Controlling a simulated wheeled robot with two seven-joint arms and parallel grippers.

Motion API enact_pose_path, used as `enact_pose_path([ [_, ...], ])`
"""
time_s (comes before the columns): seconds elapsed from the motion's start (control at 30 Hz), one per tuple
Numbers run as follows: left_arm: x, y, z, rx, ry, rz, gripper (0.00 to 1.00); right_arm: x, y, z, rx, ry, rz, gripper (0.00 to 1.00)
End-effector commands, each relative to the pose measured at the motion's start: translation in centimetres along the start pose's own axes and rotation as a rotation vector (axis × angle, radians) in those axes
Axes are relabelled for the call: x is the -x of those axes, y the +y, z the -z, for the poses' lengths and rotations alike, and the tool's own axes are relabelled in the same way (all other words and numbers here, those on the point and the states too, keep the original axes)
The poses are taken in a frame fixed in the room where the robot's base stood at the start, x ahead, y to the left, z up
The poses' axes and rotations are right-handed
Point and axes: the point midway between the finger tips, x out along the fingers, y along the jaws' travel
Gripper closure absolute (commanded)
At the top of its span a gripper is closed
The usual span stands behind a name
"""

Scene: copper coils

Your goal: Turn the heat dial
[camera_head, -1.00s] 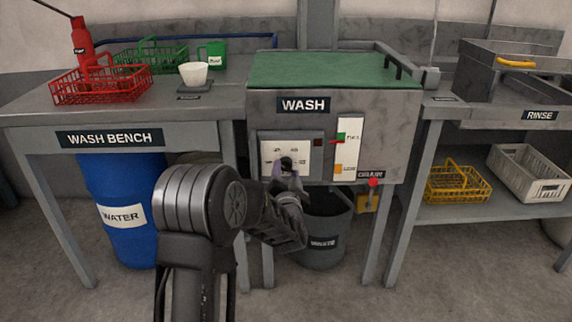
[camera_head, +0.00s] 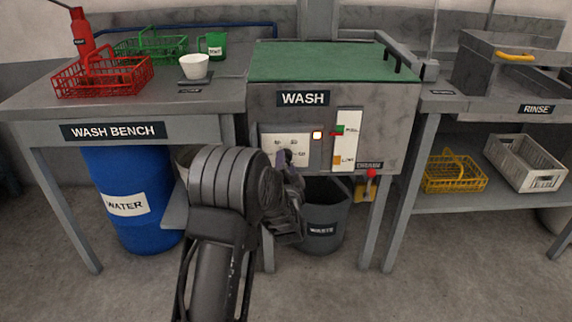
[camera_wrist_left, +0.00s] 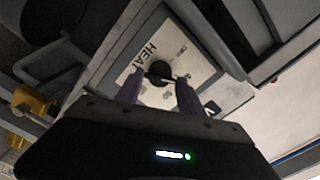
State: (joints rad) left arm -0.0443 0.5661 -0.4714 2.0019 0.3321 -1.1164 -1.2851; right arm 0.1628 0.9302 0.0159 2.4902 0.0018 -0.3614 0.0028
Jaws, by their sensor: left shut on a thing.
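The heat dial (camera_wrist_left: 160,69) is a dark round knob on a pale panel (camera_wrist_left: 188,48) lettered HEAT in the left wrist view. In the head view this panel (camera_head: 271,143) is on the left front of the grey WASH unit (camera_head: 380,110), and my gripper largely hides the dial. My left gripper (camera_wrist_left: 158,80) is shut on the dial, with one purple finger on either side. It also shows in the head view (camera_head: 285,160). A small lamp (camera_head: 317,135) right of the panel is lit. My right gripper is out of view.
A gauge strip (camera_head: 347,130) and a red drain knob (camera_head: 371,172) are right of the dial. A grey waste bin (camera_head: 325,215) stands below. The wash bench (camera_head: 30,105) holds a red basket (camera_head: 100,80) and a white cup (camera_head: 195,67).

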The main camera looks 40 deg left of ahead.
Motion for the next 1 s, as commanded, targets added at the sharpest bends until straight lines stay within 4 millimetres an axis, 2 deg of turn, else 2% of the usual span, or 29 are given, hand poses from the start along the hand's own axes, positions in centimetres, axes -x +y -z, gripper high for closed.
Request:
enact_pose_path([
  [0.1, 0.0, 0.1, 0.0, 0.001, 0.001, -0.002, 0.95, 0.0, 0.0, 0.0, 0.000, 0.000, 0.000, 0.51],
  [0.13, 0.0, 0.1, 0.0, 0.001, 0.001, -0.002, 0.52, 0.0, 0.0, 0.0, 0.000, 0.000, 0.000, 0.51],
  [0.37, 0.0, 0.0, 0.0, 0.001, 0.000, -0.001, 0.33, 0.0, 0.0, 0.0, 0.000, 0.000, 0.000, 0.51],
  [0.73, 0.5, -0.1, 0.1, 0.002, 0.000, 0.000, 0.33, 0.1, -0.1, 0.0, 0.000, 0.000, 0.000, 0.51],
  [0.87, 2.0, -0.1, 0.1, 0.002, 0.000, -0.002, 0.33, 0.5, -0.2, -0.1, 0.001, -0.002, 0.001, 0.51],
  [1.0, 4.4, -0.1, 0.1, 0.002, 0.001, -0.003, 0.33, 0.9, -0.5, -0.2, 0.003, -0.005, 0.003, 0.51],
])
